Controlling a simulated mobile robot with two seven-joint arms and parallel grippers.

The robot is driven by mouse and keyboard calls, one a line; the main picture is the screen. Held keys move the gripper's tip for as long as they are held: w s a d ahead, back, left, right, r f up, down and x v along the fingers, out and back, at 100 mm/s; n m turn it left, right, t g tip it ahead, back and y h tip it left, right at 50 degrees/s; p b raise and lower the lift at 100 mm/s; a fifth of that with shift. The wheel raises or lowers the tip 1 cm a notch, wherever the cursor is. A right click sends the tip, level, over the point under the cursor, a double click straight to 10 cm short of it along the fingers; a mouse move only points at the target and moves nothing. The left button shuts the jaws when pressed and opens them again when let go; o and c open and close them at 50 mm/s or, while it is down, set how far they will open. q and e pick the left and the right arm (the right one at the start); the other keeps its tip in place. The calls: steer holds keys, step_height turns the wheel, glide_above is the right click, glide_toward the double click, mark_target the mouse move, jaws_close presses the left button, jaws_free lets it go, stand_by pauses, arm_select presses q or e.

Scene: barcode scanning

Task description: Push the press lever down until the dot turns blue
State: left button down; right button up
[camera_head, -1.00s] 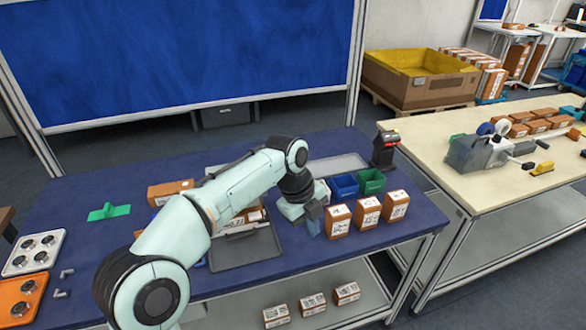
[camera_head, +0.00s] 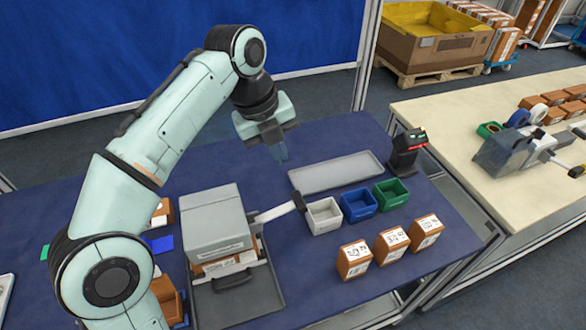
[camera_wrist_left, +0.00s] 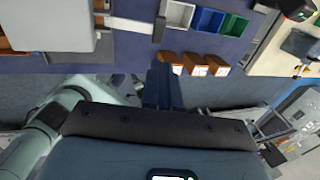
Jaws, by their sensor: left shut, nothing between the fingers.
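The press is a grey box-shaped machine (camera_head: 213,222) on the blue table, with a labelled brown box under its head. Its lever (camera_head: 272,212) sticks out to the right, sloping slightly up to a dark handle (camera_head: 298,201). In the left wrist view the lever (camera_wrist_left: 132,25) and dark handle (camera_wrist_left: 159,29) show at the top. My left gripper (camera_head: 279,153) is shut and empty, pointing down, raised above and behind the handle, apart from it. Its fingers (camera_wrist_left: 163,85) also show in the left wrist view. I cannot make out the dot. My right gripper is not in view.
White (camera_head: 323,217), blue (camera_head: 358,206) and green (camera_head: 391,195) bins stand right of the handle. Several labelled brown boxes (camera_head: 392,245) stand in front of them. A flat grey tray (camera_head: 336,173) lies behind, and a black scanner (camera_head: 406,150) stands at the right edge.

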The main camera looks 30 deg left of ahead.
arm_select(q)
steer(key=b, duration=0.4)
glide_toward(300, 198)
steer(key=x, duration=0.7)
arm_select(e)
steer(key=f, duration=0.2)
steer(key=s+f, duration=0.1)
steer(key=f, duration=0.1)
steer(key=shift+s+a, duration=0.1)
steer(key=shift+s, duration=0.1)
arm_select(q)
steer(key=shift+r, duration=0.1)
